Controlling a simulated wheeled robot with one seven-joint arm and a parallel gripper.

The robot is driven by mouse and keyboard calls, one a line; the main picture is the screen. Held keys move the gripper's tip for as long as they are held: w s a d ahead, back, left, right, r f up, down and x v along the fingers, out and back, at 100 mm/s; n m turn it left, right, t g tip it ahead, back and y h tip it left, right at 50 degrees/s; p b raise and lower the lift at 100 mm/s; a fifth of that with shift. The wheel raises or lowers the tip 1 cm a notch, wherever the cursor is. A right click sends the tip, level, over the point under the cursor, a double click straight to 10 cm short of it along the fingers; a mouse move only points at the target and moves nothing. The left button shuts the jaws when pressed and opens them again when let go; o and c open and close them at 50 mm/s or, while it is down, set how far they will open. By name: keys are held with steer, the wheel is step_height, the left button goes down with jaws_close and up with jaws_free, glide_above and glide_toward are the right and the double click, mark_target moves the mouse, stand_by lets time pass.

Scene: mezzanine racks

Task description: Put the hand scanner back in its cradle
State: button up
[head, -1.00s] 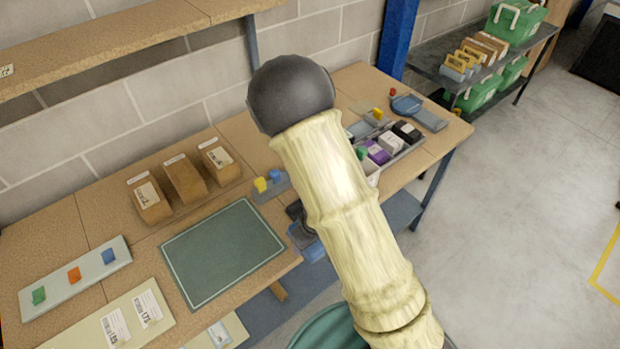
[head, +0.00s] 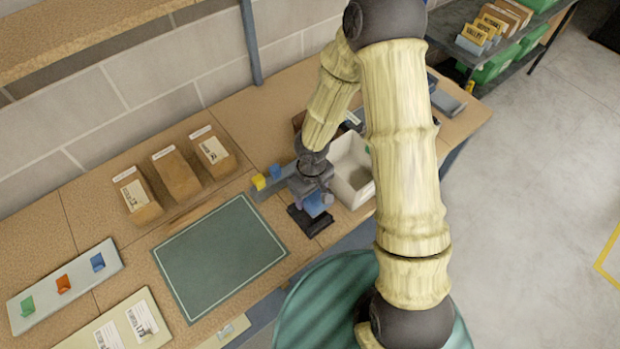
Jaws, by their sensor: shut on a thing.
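My gripper (head: 314,196) is at the front edge of the bench, just right of the green mat, pointing down. It is shut on a small blue-and-lavender thing, which I take to be the hand scanner (head: 317,206); the fingers hide much of it. A black stand, apparently the cradle (head: 309,222), sits on the bench directly below and in front of the gripper. The scanner overlaps the cradle in the picture. I cannot tell whether it touches or sits in it.
A green mat (head: 220,252) lies left, with several brown boxes (head: 176,176) behind it. A grey holder with yellow and blue pieces (head: 268,190) stands close left of the gripper. A white bin (head: 352,172) stands close right.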

steer(key=shift+w+d, duration=0.1)
steer(key=shift+w, duration=0.1)
steer(key=shift+s, duration=0.15)
steer(key=shift+f, duration=0.15)
steer(key=shift+f+b, duration=2.55)
steer(key=shift+f, duration=0.3)
steer(key=shift+s, duration=0.1)
steer(key=shift+f+b, duration=0.15)
steer(key=shift+b, duration=0.15)
steer(key=shift+f+b, duration=0.3)
steer(key=shift+b, duration=0.05)
steer(key=shift+f+b, duration=0.75)
